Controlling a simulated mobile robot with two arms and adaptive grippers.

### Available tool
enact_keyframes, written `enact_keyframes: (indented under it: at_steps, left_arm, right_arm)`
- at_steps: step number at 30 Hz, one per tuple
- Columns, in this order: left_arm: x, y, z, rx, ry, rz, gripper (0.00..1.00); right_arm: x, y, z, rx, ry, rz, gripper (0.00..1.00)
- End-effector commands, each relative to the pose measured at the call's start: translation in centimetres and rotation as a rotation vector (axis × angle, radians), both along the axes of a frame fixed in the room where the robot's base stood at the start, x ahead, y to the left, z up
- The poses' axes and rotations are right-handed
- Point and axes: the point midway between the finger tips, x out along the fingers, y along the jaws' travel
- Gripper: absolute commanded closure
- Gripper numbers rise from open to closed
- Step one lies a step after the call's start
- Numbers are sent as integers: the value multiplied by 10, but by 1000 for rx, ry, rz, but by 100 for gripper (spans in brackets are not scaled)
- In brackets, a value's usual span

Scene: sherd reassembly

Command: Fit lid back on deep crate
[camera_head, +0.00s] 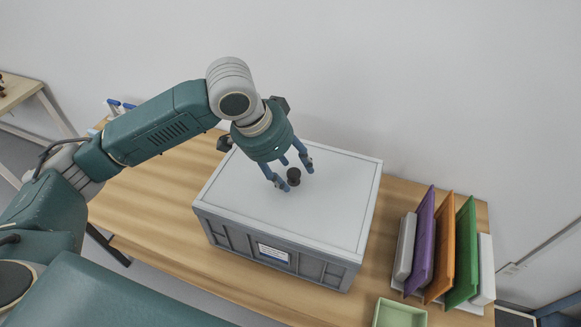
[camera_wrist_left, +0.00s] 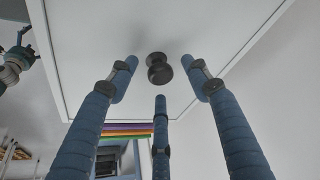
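The deep crate (camera_head: 305,262) is grey, with a white label on its front, and stands on the wooden table. The pale grey lid (camera_head: 335,205) lies over the crate's top and looks level, its edges along the crate's rim. A black knob (camera_head: 293,177) stands up from the middle of the lid. My left gripper (camera_head: 297,180) is just above the lid with its blue fingers spread around the knob. In the left wrist view the knob (camera_wrist_left: 159,70) shows between three parted fingers, with gaps to them.
Purple (camera_head: 421,240), orange (camera_head: 440,245) and green (camera_head: 462,255) panels stand upright in a rack to the right of the crate. A pale green tray (camera_head: 400,313) is at the front right. The table (camera_head: 150,215) left of the crate is mostly clear. A wall is behind.

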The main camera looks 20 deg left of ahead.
Motion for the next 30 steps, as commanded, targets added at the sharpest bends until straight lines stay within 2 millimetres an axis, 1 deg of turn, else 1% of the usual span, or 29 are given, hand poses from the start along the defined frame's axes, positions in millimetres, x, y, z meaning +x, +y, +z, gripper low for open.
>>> enact_keyframes:
  at_steps: [7, 11, 14, 18, 22, 27, 30]
  left_arm:
    - [-1, 1, 0, 1, 2, 0, 52]
    - [-3, 3, 11, 1, -1, 1, 52]
    - [-8, 8, 27, 1, -4, 2, 52]
    - [-16, 15, 56, 1, -5, 1, 52]
    - [-24, 22, 81, 1, -5, 2, 52]
    - [-32, 28, 102, 0, -3, 1, 52]
    - [-34, 29, 109, 0, -1, 0, 52]
  right_arm:
    - [1, -1, 0, -1, -1, 1, 0]
    - [1, 0, 0, 0, -1, 1, 0]
    - [0, 0, 0, 0, -1, 0, 0]
    - [0, 1, 0, 1, -1, 0, 0]
    - [0, 1, 0, 1, -1, 0, 0]
    - [0, 1, 0, 1, -1, -1, 0]
    - [0, 1, 0, 1, -1, -1, 0]
